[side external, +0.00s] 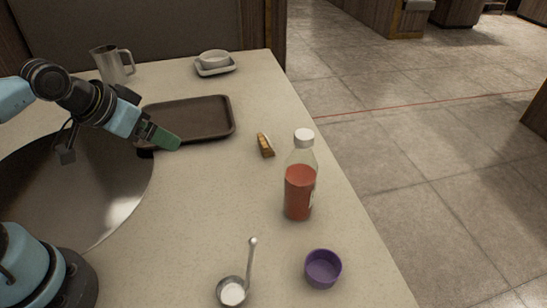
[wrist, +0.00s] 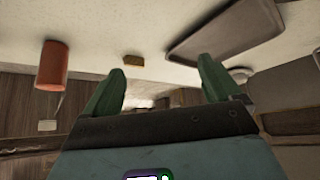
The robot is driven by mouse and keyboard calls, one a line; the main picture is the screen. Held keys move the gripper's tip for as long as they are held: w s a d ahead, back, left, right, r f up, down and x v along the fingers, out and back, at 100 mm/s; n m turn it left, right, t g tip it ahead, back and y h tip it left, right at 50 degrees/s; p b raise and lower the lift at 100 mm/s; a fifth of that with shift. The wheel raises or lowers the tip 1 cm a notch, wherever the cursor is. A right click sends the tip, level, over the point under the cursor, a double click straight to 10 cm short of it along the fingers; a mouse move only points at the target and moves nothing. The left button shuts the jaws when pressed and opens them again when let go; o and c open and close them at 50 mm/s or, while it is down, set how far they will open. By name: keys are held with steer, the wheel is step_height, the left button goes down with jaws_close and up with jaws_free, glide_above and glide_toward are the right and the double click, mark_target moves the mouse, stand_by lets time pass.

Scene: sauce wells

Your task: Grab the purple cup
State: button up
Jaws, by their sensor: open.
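The purple cup (side external: 323,268) stands on the counter at the lower right in the side external view, near the counter's right edge. It looks empty, and I do not see it in the wrist view. My gripper (side external: 166,140) is over the near edge of the dark tray, up and to the left of the cup and well apart from it. In the wrist view my gripper (wrist: 160,85) shows two green fingers spread apart with nothing between them.
A sauce bottle (side external: 299,190) stands behind the cup. A ladle (side external: 233,290) with white contents lies to its left. A small brown piece (side external: 265,145), a dark tray (side external: 225,137), a metal pitcher (side external: 110,66) and white dishes (side external: 214,68) are farther back. Mid-counter is clear.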

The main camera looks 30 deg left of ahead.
steer(key=n+g+h, duration=0.8)
steer(key=n+h, duration=0.4)
steer(key=n, duration=0.2)
glide_toward(314, 267)
steer(key=a+r, duration=0.1)
steer(key=a, duration=0.1)
steer(key=w+a+r, duration=0.1)
steer(key=r, duration=0.1)
steer(key=shift+a+r, duration=0.15)
steer(key=shift+a, duration=0.25)
steer(key=shift+s+d+f+n+g+h, duration=0.2)
steer(key=shift+d+f+n+g+h, duration=0.4)
steer(key=shift+n, duration=0.4)
steer(key=x, duration=1.2)
steer(key=shift+w+d+r, duration=0.2)
steer(key=shift+w+r, duration=0.05)
